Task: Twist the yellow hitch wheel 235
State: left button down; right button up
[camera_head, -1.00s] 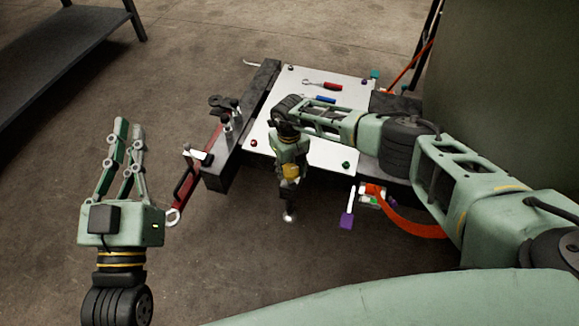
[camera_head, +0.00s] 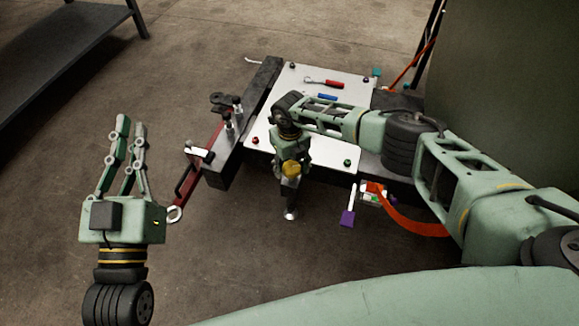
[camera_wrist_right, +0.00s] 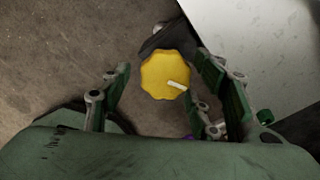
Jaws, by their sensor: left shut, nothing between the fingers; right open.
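The yellow hitch wheel (camera_wrist_right: 166,74) is a knob with a scalloped edge and a pale mark on its face. It also shows in the head view (camera_head: 291,169), on a post below the near edge of the white-topped cart (camera_head: 327,152). My right gripper (camera_wrist_right: 166,84) is open, with one finger on each side of the wheel in the wrist view. Gaps show between the fingers and the wheel. In the head view my right gripper (camera_head: 290,158) points down at the wheel and partly covers it. My left gripper (camera_head: 131,125) is shut and empty, far left of the wheel.
A red-handled tow bar (camera_head: 190,175) and dark clamp parts (camera_head: 228,108) are at the cart's left side. A purple tag (camera_head: 348,219) and an orange strap (camera_head: 405,222) hang at its near right.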

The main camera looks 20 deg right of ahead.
aim_at(290, 168)
notch_tip(290, 168, up, 11)
jog(key=shift+r, duration=0.2)
jog(key=shift+s, duration=0.1)
